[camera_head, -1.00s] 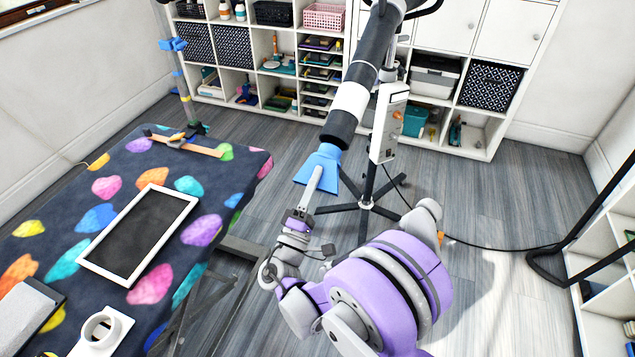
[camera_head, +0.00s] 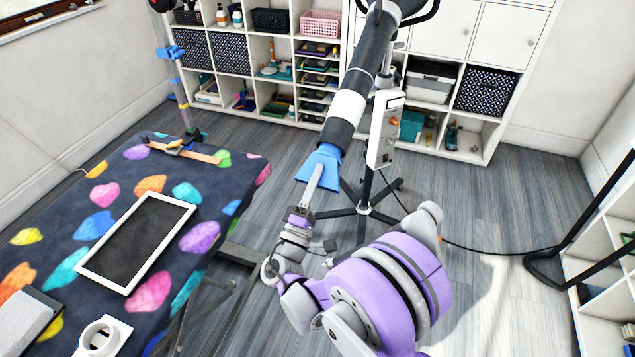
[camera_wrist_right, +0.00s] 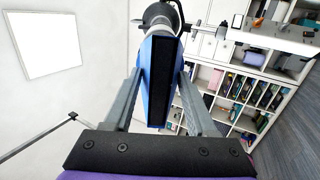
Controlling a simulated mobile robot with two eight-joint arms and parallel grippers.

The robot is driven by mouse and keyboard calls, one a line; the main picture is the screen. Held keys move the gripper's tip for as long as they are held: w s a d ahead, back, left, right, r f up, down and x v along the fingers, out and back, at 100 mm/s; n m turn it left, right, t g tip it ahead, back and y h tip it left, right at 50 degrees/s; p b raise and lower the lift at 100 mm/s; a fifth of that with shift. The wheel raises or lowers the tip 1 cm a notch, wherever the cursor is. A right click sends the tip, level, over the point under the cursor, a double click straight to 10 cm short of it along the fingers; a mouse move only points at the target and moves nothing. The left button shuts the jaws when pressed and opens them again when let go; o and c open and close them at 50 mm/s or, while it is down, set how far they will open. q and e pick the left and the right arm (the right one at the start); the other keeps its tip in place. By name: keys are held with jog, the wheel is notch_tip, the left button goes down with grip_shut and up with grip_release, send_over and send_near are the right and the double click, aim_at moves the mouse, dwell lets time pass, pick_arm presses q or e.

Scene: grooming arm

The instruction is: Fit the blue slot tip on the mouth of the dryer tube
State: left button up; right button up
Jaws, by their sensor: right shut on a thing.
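The blue slot tip (camera_head: 320,166) is at the lower end of the black and grey dryer tube (camera_head: 345,108). It looks in line with the tube and against its mouth, but I cannot tell how far it is seated. My right gripper (camera_head: 314,184) is shut on the tip from below. In the right wrist view the slot tip (camera_wrist_right: 158,85) stands between the two grey fingers of the right gripper (camera_wrist_right: 163,88), its long dark slot facing the camera. The tube (camera_wrist_right: 163,18) shows behind it. My left gripper is not in view.
The dryer stand's legs (camera_head: 362,210) spread on the floor behind my arm, with a cable running right. A patterned grooming table (camera_head: 222,236) with a framed dark panel (camera_head: 139,241) is at left. White shelves (camera_head: 481,124) line the back.

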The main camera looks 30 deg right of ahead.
jog(key=shift+x, duration=0.9)
jog(key=o, duration=1.4)
jog(key=shift+o, duration=0.2)
jog(key=shift+s+a, duration=0.1)
jog(key=v, duration=1)
jog(key=shift+s+a+f+b, duration=0.15)
jog(key=shift+a+f+b, duration=0.1)
jog(key=shift+b, duration=0.2)
